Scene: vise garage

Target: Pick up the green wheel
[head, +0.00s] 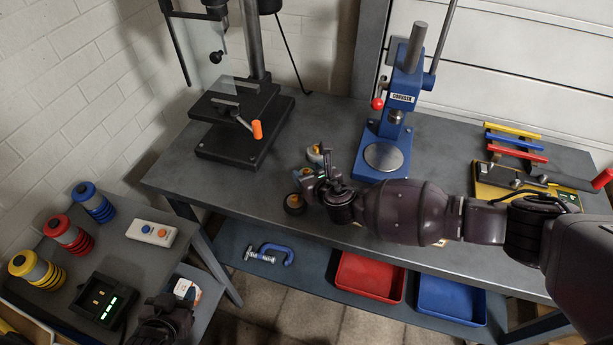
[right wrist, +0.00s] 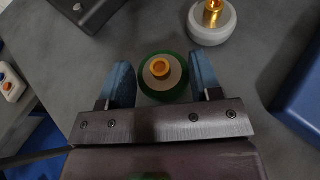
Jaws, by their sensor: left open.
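The green wheel (right wrist: 146,88), with a pale face and an orange hub, lies between the fingertips of my right gripper (right wrist: 163,80) in the right wrist view. The blue finger pads stand on its left and right sides; whether they touch it is not clear. In the head view my right gripper (head: 316,180) is low over the workbench, and only the wheel's orange hub (head: 307,171) shows among the fingers. My left gripper (head: 172,308) is open at the lower left, beside the side table's charger.
A white wheel (right wrist: 213,34) lies just beyond the green one. A dark wheel (head: 294,205) is near the bench's front edge. A black drill press (head: 240,150) stands behind left, a blue arbor press (head: 398,120) behind right. Red (head: 368,277) and blue (head: 450,300) trays sit below.

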